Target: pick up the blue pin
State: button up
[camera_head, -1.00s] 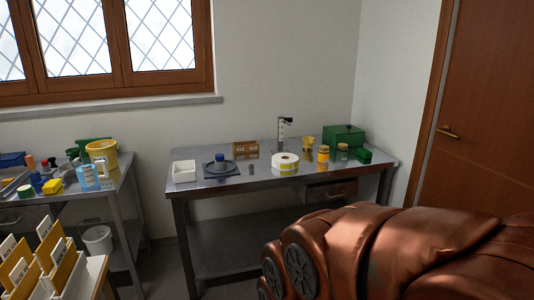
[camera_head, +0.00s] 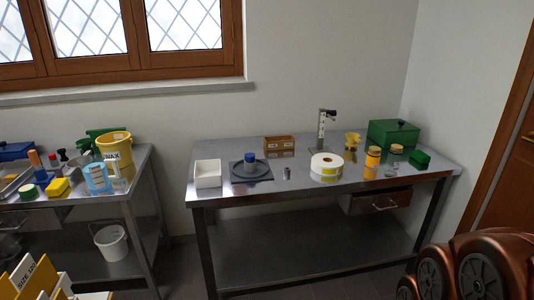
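I cannot single out a blue pin for certain. A small blue-topped object (camera_head: 249,158) stands upright on a round dark plate on a dark square mat (camera_head: 266,178), on the metal table (camera_head: 226,192) in the middle. It may be a jar or a pin; it is too small to tell. My gripper is not in view. Only copper-coloured parts of my own body show at the lower right.
A white bin (camera_head: 207,174), brown box (camera_head: 279,145), tape roll (camera_head: 326,166), orange bottle (camera_head: 372,161) and green box (camera_head: 394,134) stand on the table. A cluttered bench holds a yellow bucket (camera_head: 114,146) at left. A white bucket (camera_head: 111,242) sits below it.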

aim_at(249, 157)
jog(key=u, duration=0.2)
jog(key=i, duration=0.65)
jog(key=u, duration=0.95)
jog(key=i, duration=0.4)
jog(key=u, duration=0.5)
